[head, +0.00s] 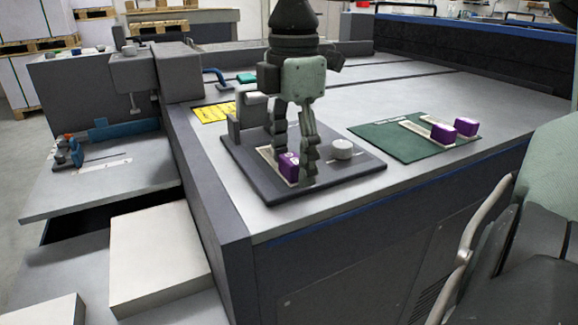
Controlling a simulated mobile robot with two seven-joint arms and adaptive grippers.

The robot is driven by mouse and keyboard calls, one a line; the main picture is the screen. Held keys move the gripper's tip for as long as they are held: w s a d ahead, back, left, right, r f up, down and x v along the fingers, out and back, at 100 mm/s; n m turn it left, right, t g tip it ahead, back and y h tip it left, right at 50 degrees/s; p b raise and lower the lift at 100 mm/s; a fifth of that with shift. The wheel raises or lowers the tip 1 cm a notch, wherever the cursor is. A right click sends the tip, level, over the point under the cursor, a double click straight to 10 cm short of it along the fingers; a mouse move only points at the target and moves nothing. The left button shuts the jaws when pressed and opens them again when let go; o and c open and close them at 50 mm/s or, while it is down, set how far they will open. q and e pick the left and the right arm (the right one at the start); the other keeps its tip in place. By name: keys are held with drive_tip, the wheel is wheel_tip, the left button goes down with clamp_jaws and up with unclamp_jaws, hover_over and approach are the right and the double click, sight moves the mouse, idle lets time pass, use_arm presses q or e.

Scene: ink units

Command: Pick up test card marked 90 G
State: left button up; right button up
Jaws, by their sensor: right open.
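A pale test card (264,153) with a purple block (288,163) at its near end lies on a dark grey plate (350,174) on the worktop. A small light mark shows on the block, too small to read, so I cannot tell whether this is the 90 G card. My right gripper (294,164) points down over this card, open, with its fingers on either side of the purple block. The fingers hide part of the block and card, and I cannot tell whether they touch it. My left gripper is not in view.
Two similar cards with purple blocks (443,133) (466,126) lie on a green mat (385,143) to the right. A white round knob (342,148) stands on the plate, close right of my gripper. A yellow label (211,113) lies behind left. The worktop (365,95) behind is mostly clear.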

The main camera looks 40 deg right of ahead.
drive_tip(key=shift+f, duration=0.1)
drive_tip(key=c, duration=1.2)
